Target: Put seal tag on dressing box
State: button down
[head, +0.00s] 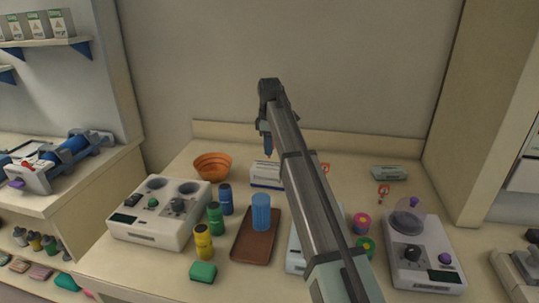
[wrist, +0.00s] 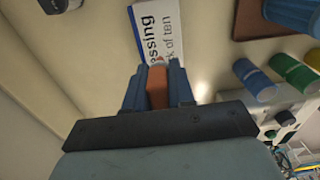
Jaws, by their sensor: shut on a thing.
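The dressing box (head: 265,174) is white with a blue band and lies near the back of the counter in the head view. My gripper (head: 268,153) points down above the box in the head view. In the wrist view its blue fingers (wrist: 158,82) are shut on a small orange-brown piece, the seal tag (wrist: 157,90). The tag is in front of the box's near edge in that view; I cannot tell whether they touch. The fingers hide the tag's sides.
An orange bowl (head: 212,165) stands left of the box. Blue (head: 225,198), green (head: 215,218) and yellow (head: 203,242) cylinders and a brown tray (head: 244,250) with a blue cup (head: 261,212) stand nearer. White devices (head: 157,226) (head: 424,262) flank the counter. My arm hides part of the middle.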

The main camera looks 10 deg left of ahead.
jog(key=shift+f, duration=1.65)
jog(key=shift+f, duration=0.15)
jog(key=c, duration=1)
grip_release()
jog(key=shift+o, duration=0.2)
notch_tip(320, 180, up, 12)
jog(key=shift+r, duration=0.15)
